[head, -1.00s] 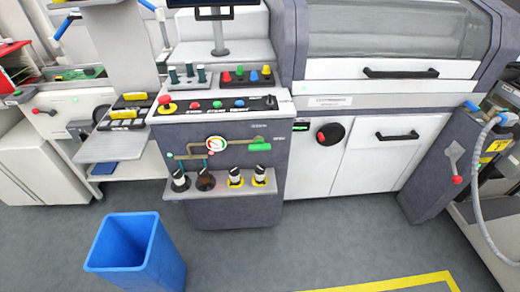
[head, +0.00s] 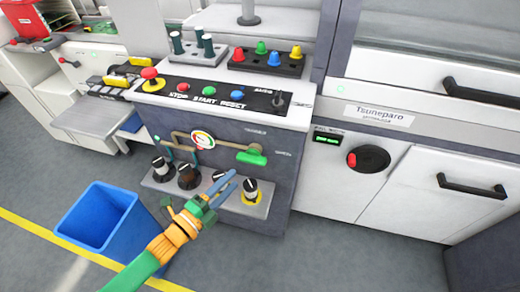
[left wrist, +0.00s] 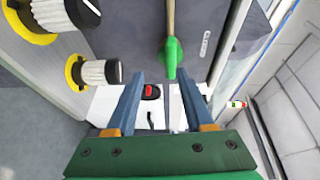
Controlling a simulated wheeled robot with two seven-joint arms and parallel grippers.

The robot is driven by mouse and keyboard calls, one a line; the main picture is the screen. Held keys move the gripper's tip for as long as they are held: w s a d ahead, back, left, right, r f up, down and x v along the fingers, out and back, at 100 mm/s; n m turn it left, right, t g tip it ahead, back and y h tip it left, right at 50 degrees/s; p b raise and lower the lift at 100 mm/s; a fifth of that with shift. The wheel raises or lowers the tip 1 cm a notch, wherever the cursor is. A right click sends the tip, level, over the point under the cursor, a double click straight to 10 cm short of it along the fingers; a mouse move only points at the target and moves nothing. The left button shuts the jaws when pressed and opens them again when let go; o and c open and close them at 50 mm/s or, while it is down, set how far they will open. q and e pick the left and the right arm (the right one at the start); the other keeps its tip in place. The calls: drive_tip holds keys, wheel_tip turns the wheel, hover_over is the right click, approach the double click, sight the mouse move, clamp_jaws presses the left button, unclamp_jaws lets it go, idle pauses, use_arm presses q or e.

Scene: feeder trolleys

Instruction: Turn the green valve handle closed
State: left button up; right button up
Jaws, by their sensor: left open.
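The green valve handle (head: 252,158) sits at the right end of a brass pipe (head: 228,144) on the grey panel front. It lies roughly in line with the pipe, pointing towards the small label on the right. In the left wrist view the handle (left wrist: 173,58) is ahead of the fingertips, apart from them. My left gripper (head: 228,183) is open and empty, below and a little left of the handle, in front of the knob shelf. Its two blue-grey fingers (left wrist: 162,82) also show in the left wrist view. My right gripper is not in view.
A shelf with several black-and-white knobs (head: 251,190) juts out below the pipe, close to my fingers. A round gauge (head: 202,139) sits left of the handle. A blue bin (head: 95,215) stands on the floor at left. A red-and-black rotary switch (head: 367,159) is at right.

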sight(248, 163)
use_arm(q)
drive_tip(key=shift+w+d+r+m+h, duration=0.15)
drive_tip(key=shift+w+d+r+m, duration=0.15)
drive_tip(key=shift+d+r, duration=0.15)
drive_tip(key=shift+w+d+r+m+h, duration=0.2)
drive_tip(key=shift+w+d+r, duration=0.1)
drive_tip(key=shift+d, duration=0.2)
drive_tip(key=shift+x, duration=1.1)
drive_tip(key=shift+w+d+f+b, duration=0.1)
drive_tip(key=shift+w+d+b, duration=0.3)
drive_tip(key=shift+w, duration=0.55)
drive_tip(key=shift+w+d, duration=0.1)
drive_tip(key=shift+d, duration=0.15)
drive_tip(key=shift+c, duration=0.7)
drive_tip(key=shift+a, duration=0.1)
clamp_jaws()
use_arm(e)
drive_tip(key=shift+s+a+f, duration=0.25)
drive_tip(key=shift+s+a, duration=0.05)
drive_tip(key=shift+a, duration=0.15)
